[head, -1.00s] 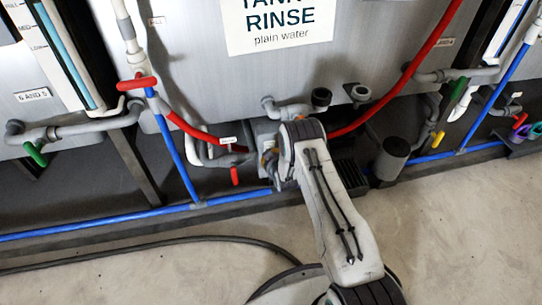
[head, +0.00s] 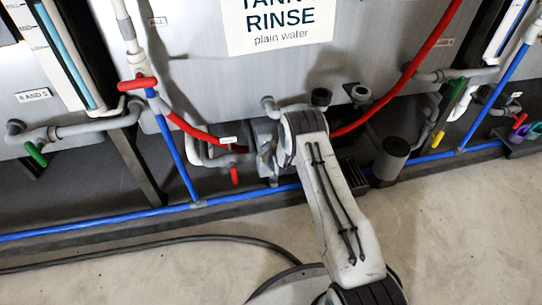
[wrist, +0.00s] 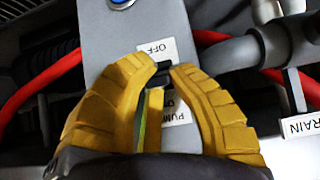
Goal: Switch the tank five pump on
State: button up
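A black pump switch (wrist: 161,72) sits on the front of a grey box (wrist: 115,50) in the wrist view. A label reading OFF (wrist: 155,50) is above it. A second label, partly covered, reads PUMP (wrist: 175,118) below it. My gripper (wrist: 164,68) has its two yellow fingertips around the switch, one on each side. Whether they press on it cannot be told. The switch's position is unclear, as the fingers cover part of it. In the head view the grey box (head: 265,132) is low on the rinse tank, largely hidden by my arm.
The rinse tank (head: 200,75) has a plain-water sign (head: 278,24); its number is cut off. A red hose (wrist: 52,78) runs beside the box, and a DRAIN label (wrist: 301,125) is at right. A blue pipe (head: 100,223) runs low along the front. The floor (head: 470,230) at right is clear.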

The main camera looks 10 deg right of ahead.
jog(key=o, duration=0.4)
jog(key=shift+w+d, duration=0.1)
jog(key=shift+d, duration=0.2)
jog(key=shift+o, duration=0.9)
jog(key=shift+a, duration=0.1)
jog(key=shift+r, duration=0.1)
jog(key=shift+a+t, duration=0.1)
jog(key=shift+t, duration=0.2)
